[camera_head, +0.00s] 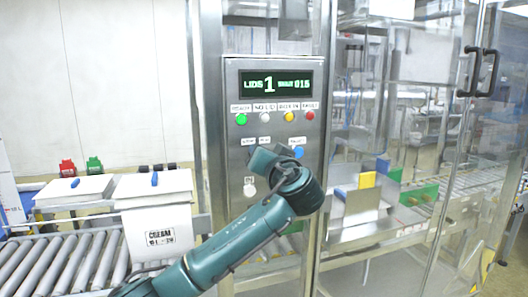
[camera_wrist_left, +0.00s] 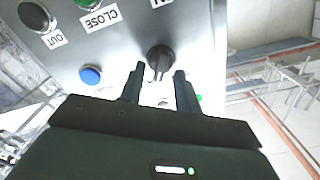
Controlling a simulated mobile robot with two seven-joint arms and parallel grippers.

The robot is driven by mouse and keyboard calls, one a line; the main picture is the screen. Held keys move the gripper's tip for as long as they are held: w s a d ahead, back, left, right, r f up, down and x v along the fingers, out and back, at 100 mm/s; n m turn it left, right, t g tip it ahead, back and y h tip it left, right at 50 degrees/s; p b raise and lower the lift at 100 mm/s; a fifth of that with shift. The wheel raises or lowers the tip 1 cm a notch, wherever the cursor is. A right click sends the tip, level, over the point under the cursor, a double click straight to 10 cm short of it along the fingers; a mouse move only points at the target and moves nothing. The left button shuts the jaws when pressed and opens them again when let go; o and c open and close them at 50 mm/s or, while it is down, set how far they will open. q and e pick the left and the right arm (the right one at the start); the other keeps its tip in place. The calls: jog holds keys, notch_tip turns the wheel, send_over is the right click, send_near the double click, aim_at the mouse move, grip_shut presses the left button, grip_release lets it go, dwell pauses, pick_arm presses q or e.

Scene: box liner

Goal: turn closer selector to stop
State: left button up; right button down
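The steel control panel (camera_head: 231,140) stands upright in the head view. Its lower controls are partly hidden behind my left arm. In the left wrist view, a black selector knob (camera_wrist_left: 160,57) sits on the panel face, with a label partly cut off at the top edge. My left gripper (camera_wrist_left: 160,72) is open, with one fingertip on either side of the knob and visible gaps. Whether the tips reach the knob's depth is unclear. In the head view the left gripper (camera_head: 262,160) is at the panel, its fingers mostly hidden. My right gripper is not in view.
A blue button (camera_wrist_left: 90,75), a green CLOSE button (camera_wrist_left: 88,3) and a dark OUT button (camera_wrist_left: 35,15) are near the knob. Above are a lit display (camera_head: 276,84) and several indicator lamps. A roller conveyor (camera_head: 60,262) and white boxes (camera_head: 152,186) stand left; glass doors stand right.

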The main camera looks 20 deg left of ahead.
pick_arm(q)
jog(key=shift+w, duration=0.1)
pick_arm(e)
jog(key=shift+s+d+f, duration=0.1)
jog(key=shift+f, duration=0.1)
pick_arm(q)
jog(key=shift+c, duration=0.4)
grip_shut()
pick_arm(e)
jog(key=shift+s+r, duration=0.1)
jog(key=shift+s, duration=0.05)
pick_arm(q)
jog(key=n+b, duration=1.1)
jog(key=b, duration=0.1)
jog(key=shift+s+a+n, duration=0.2)
jog(key=shift+a+n, duration=0.15)
jog(key=shift+n, duration=0.05)
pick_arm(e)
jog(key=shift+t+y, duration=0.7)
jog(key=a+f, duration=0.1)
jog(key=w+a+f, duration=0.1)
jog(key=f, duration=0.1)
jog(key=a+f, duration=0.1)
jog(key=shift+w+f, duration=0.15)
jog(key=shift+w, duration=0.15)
